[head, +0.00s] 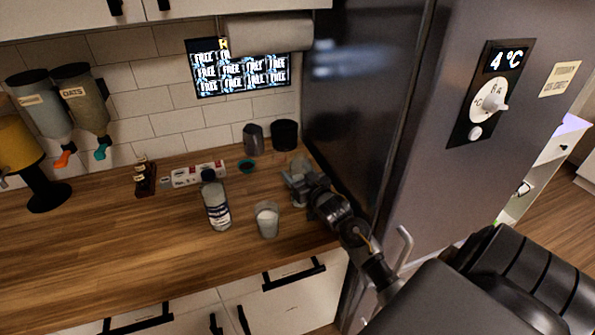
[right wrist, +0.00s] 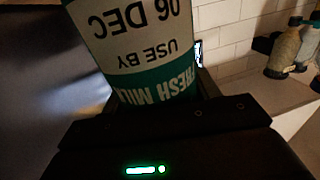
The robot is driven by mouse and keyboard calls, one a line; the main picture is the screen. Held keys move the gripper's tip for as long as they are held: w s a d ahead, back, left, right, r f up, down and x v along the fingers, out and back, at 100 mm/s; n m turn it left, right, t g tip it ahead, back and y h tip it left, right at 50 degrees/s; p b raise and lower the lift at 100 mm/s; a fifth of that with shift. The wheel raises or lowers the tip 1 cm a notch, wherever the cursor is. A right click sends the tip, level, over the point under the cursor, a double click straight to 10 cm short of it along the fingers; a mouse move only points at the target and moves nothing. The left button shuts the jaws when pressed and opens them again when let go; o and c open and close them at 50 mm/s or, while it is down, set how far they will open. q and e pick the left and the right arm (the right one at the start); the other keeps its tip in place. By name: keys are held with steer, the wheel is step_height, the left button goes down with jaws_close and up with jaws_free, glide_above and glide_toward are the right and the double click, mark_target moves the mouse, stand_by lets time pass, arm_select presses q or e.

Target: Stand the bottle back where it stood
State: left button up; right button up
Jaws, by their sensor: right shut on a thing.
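In the right wrist view a bottle labelled "FRESH MILK, USE BY 06 DEC" (right wrist: 140,40), white and teal, is between the jaws of my right gripper. Its printing is upside down in that picture. In the head view my right gripper (head: 297,180) is over the right part of the counter, shut on this bottle, which is hard to make out there. Another bottle (head: 216,205), with a dark cap and pale label, stands upright on the counter left of the gripper. A glass with whitish contents (head: 267,222) stands in front of the gripper. My left gripper is out of view.
The dark fridge (head: 360,90) borders the counter's right. The wooden counter (head: 110,240) is clear at front left.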

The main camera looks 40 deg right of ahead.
steer(key=shift+f, duration=0.1)
steer(key=o, duration=0.9)
steer(key=shift+f, duration=0.2)
steer(key=shift+c, duration=0.2)
steer(key=o, duration=0.4)
steer(key=shift+o, duration=0.2)
steer(key=shift+r, duration=0.1)
steer(key=shift+r, duration=0.2)
steer(key=s+a+b, duration=0.1)
steer(key=s+b, duration=0.2)
steer(key=s, duration=0.9)
steer(key=shift+a, duration=0.4)
steer(key=shift+f, duration=0.1)
